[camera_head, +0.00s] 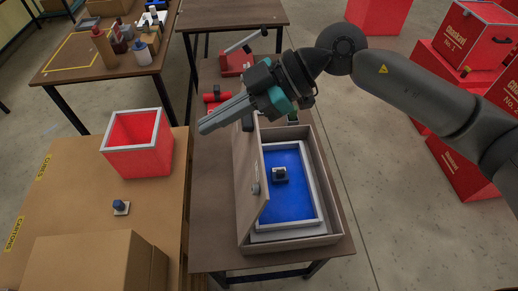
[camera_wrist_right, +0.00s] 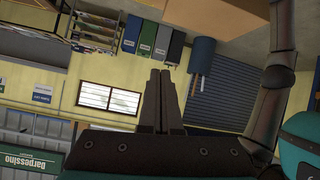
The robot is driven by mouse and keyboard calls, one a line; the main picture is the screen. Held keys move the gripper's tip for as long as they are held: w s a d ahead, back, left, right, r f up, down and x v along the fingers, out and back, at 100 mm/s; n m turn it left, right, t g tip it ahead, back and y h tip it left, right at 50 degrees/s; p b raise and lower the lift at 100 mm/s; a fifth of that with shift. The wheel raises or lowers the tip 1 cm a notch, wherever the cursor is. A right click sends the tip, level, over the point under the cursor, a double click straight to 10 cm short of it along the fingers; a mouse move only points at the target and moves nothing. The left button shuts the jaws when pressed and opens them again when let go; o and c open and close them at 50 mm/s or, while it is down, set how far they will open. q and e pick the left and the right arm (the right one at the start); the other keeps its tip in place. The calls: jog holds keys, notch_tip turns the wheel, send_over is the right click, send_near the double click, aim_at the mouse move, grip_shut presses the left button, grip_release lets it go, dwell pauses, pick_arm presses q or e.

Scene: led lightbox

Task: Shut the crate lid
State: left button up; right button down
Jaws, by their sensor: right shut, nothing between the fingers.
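The wooden crate (camera_head: 331,205) stands open on the middle table in the head view. Its lid (camera_head: 247,208) stands steeply raised along the crate's left side, with a small round knob (camera_head: 255,188) on it. Inside the crate is a blue-floored tray (camera_head: 300,205) with a pale rim and a small dark object (camera_head: 280,175) on it. My right gripper (camera_head: 203,126) is shut and empty, above and left of the lid's far end, with its fingers pointing left. Its closed fingers also show in the right wrist view (camera_wrist_right: 160,74). I cannot tell whether the gripper or wrist touches the lid. My left gripper is not in view.
Red cases (camera_head: 465,150) stand on the floor at right.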

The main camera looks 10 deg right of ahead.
aim_at(260, 158)
jog(key=w+d+f+m+h, duration=0.3)
jog(key=d+f+h, duration=0.15)
jog(key=d, duration=0.45)
jog(key=p+x, duration=0.1)
jog(key=x, duration=0.8)
jog(key=shift+t+h, duration=0.3)
jog(key=shift+h, duration=0.05)
jog(key=shift+w+d+f+p, duration=0.1)
jog(key=shift+d+f+p, duration=0.25)
jog(key=shift+d, duration=0.6)
jog(key=shift+d+f+p, duration=0.2)
jog(key=shift+d+f, duration=0.25)
jog(key=shift+d, duration=0.5)
jog(key=shift+d, duration=0.1)
